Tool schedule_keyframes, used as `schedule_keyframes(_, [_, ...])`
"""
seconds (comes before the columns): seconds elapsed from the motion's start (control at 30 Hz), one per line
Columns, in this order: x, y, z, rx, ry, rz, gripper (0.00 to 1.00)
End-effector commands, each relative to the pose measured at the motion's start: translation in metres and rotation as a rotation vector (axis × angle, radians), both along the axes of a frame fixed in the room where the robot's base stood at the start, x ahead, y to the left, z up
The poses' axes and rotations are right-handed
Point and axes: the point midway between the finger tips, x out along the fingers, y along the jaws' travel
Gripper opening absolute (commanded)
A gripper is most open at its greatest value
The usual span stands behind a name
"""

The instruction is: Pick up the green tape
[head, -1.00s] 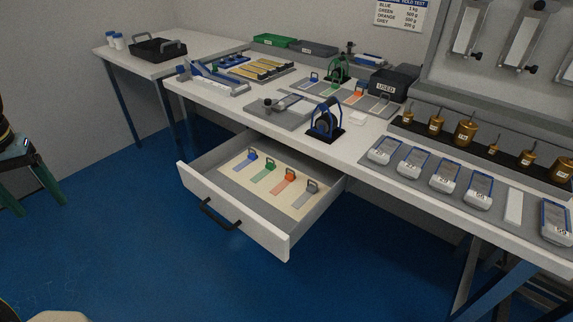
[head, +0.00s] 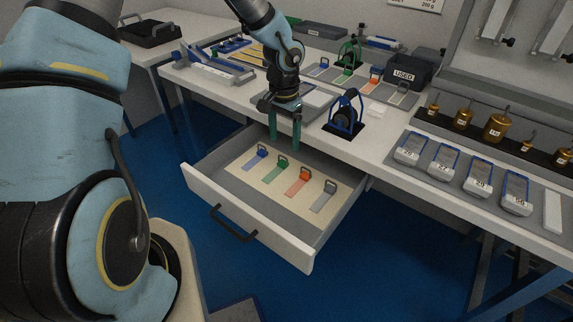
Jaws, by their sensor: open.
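The green tape (head: 272,174) is a short green strip with a small dark handle at its far end. It lies on the cream liner of the open drawer (head: 250,229), between a blue strip (head: 250,163) and an orange strip (head: 296,186). My gripper (head: 284,142) points down with two green fingers spread apart and nothing between them. It hangs over the back part of the drawer, just beyond the green tape in the picture, and appears higher than it. The exact height gap is hard to tell.
A grey strip (head: 323,201) lies at the drawer's right. The bench front edge runs behind the drawer. A black-and-blue tape dispenser (head: 346,113) stands on the bench to the right of my gripper. Brass weights (head: 497,127) and numbered holders (head: 446,177) line the right side.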

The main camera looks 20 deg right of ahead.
Motion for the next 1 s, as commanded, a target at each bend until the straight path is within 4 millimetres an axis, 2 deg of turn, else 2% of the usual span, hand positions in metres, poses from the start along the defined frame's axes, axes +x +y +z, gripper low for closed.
schedule_keyframes(0.1, [0.000, 0.000, -0.018, 0.002, 0.001, -0.001, 0.79])
schedule_keyframes(0.37, [0.000, 0.003, -0.037, 0.002, 0.001, 0.000, 0.79])
schedule_keyframes(0.63, [0.000, 0.007, -0.074, 0.002, 0.001, 0.001, 0.79])
schedule_keyframes(0.93, [0.000, 0.007, -0.080, 0.000, -0.001, 0.001, 0.79])
schedule_keyframes(1.0, [0.000, 0.007, -0.080, 0.000, -0.001, 0.001, 0.73])
